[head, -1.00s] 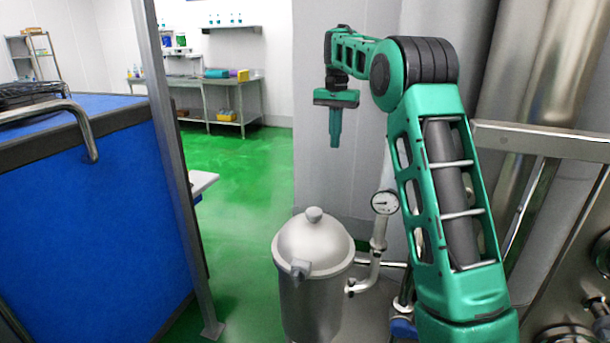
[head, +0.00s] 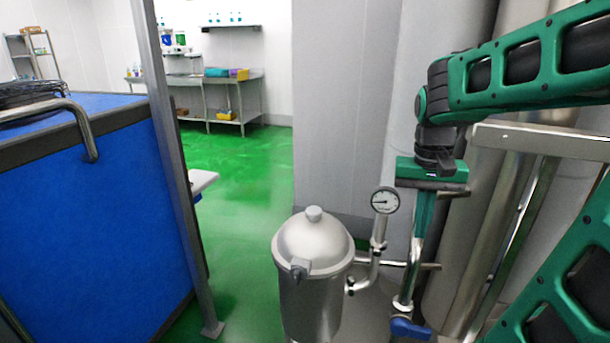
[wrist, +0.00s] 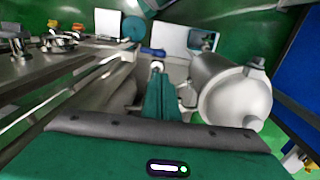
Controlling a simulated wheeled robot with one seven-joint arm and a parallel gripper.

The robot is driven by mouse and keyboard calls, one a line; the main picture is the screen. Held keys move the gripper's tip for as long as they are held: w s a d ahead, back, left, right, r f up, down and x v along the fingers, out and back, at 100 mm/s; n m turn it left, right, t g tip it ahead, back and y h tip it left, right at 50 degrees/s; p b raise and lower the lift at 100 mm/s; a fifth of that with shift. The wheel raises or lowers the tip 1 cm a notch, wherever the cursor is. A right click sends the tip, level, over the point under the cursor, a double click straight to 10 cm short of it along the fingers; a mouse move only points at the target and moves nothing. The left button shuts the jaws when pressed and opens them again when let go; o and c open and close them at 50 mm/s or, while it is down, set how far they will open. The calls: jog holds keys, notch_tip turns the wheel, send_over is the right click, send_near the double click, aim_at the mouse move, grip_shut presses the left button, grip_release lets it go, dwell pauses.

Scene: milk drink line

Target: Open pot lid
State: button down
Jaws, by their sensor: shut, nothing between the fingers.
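The metal pot (head: 312,305) stands upright at the lower middle of the head view. Its domed lid (head: 312,243) has a round knob (head: 314,214) on top and sits closed on the pot, with a clamp (head: 299,269) at the front rim. The lid also shows at the right of the wrist view (wrist: 238,104), tilted by the camera angle.
A pressure gauge (head: 385,201) on a thin pipe stands between the pot and my gripper. A valve with a blue handle (head: 410,328) is below my gripper. A metal frame (head: 540,139) and large pipes crowd the right. Green floor (head: 245,215) is free at left.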

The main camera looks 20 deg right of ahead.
jog(key=s+a+f, duration=0.1)
jog(key=s+f, duration=0.3)
jog(key=f, duration=0.3)
notch_tip(320, 180, down, 6)
jog(key=w+d+m+g+h, duration=0.2)
jog(key=w+m+h, duration=0.1)
jog(key=h, duration=0.2)
jog(key=w+a+r+t+h, duration=0.2)
jog(key=w+a+t+h, duration=0.1)
jog(key=w, duration=0.3)
jog(key=w+a+r+t+h, duration=0.2)
jog(key=w+a+t+h, duration=0.1)
jog(key=w+a+t, duration=0.2)
jog(key=w+a+r+t+h, duration=0.3)
jog(key=w+a+t, duration=0.1)
jog(key=w, duration=0.3)
jog(key=shift+w+a, duration=0.3)
jog(key=shift+w, duration=0.1)
jog(key=w+a+r+n+t+y, duration=0.1)
jog(key=a+r+t, duration=0.15)
jog(key=a, duration=0.25)
jog(key=w+a+r+n+t, duration=0.1)
jog(key=w+a+n+t, duration=0.1)
jog(key=a+t, duration=0.3)
jog(key=w+d+r+g, duration=0.1)
jog(key=w+d+r, duration=0.2)
jog(key=w+d, duration=0.4)
jog(key=w, duration=0.2)
jog(key=shift+w+d, duration=0.35)
jog(key=shift+w, duration=0.05)
